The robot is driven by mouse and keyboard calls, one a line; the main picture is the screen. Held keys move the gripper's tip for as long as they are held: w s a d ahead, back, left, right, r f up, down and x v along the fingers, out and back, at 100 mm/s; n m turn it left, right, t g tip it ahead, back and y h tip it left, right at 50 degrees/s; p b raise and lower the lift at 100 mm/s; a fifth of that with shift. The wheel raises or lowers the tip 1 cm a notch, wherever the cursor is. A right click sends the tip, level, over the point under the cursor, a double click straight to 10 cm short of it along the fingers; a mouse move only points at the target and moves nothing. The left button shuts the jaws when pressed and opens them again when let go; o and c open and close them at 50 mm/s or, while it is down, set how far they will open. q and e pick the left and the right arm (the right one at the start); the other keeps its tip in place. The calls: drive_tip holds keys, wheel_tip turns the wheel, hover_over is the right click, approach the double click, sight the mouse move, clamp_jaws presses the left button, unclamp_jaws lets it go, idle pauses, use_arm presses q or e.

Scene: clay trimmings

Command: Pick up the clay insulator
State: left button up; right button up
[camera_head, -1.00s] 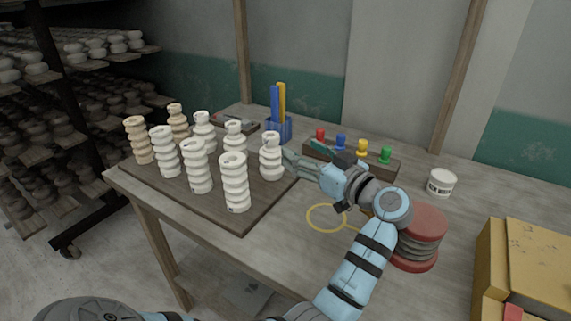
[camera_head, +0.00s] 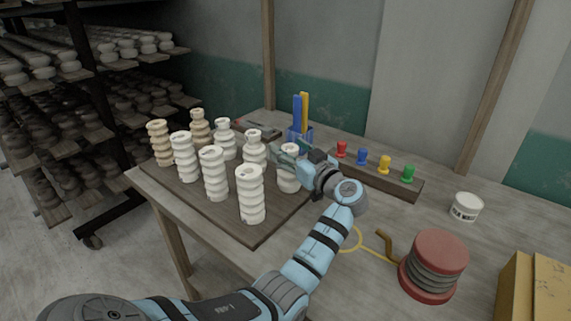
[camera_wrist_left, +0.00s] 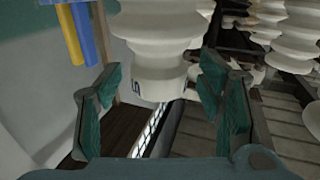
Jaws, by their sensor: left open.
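Several ribbed clay insulators stand upright on a dark board (camera_head: 262,236), most of them white and two at the back left tan. My left gripper (camera_head: 283,155) is open at the white insulator (camera_head: 289,181) at the board's right edge, and its fingers hide part of that insulator's upper body. In the left wrist view, the white insulator (camera_wrist_left: 158,60) shows between the two spread teal-padded fingers of the gripper (camera_wrist_left: 160,105). I cannot tell whether either pad touches it. My right gripper is out of view.
A blue holder (camera_head: 300,134) with blue and yellow sticks stands behind. A wooden rack (camera_head: 375,180) with coloured pegs, a white tub (camera_head: 466,207), a red-ended spool (camera_head: 435,262) and a yellow box (camera_head: 540,290) lie to the right. Other insulators crowd the left.

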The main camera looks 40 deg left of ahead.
use_arm(q)
drive_tip(key=shift+w+a+f, duration=0.2)
drive_tip(key=shift+w, duration=0.05)
drive_tip(key=shift+s+d+r, duration=0.15)
drive_tip(key=shift+s, duration=0.05)
drive_tip(key=c, duration=0.8)
clamp_jaws()
drive_tip(key=shift+r, duration=0.1)
